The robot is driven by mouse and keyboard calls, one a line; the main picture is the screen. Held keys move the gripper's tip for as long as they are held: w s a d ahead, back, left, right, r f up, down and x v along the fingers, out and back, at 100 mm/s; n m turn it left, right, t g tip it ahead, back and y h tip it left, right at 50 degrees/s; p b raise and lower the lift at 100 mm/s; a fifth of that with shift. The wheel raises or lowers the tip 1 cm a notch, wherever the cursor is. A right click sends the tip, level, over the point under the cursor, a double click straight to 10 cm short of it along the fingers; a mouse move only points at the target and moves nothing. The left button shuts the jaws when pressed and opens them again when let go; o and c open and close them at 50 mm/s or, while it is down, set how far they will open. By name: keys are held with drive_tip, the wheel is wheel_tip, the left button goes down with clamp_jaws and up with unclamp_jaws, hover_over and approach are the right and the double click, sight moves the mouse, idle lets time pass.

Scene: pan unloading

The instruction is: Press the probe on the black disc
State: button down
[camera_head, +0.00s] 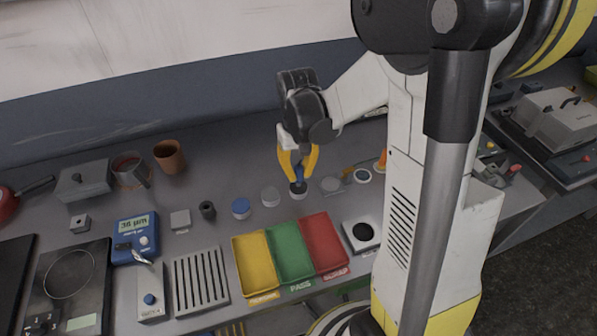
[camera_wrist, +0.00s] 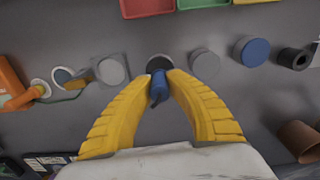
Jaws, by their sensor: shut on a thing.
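My gripper (camera_head: 298,160) points down with its yellow fingers shut on the blue probe (camera_wrist: 158,84). In the head view the probe (camera_head: 299,174) stands about upright over the black disc (camera_head: 298,190). In the wrist view the black disc (camera_wrist: 160,62) lies at the probe's far end, partly hidden by the probe and fingertips. The probe's lower end overlaps the disc in both views; I cannot tell whether it is pressed on it. The blue gauge (camera_head: 136,246) at the left has a lit display that seems to read 36 µm.
A grey disc (camera_head: 270,197) and a blue disc (camera_head: 241,208) lie left of the black disc. Another grey disc (camera_head: 332,184) lies right. Yellow (camera_head: 263,292), green (camera_head: 296,279) and red (camera_head: 330,269) trays stand in front. A brown pot (camera_head: 169,156) stands behind left.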

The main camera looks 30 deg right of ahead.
drive_tip(key=shift+r, duration=0.1)
drive_tip(key=shift+r+p, duration=1.9)
drive_tip(key=shift+r, duration=0.55)
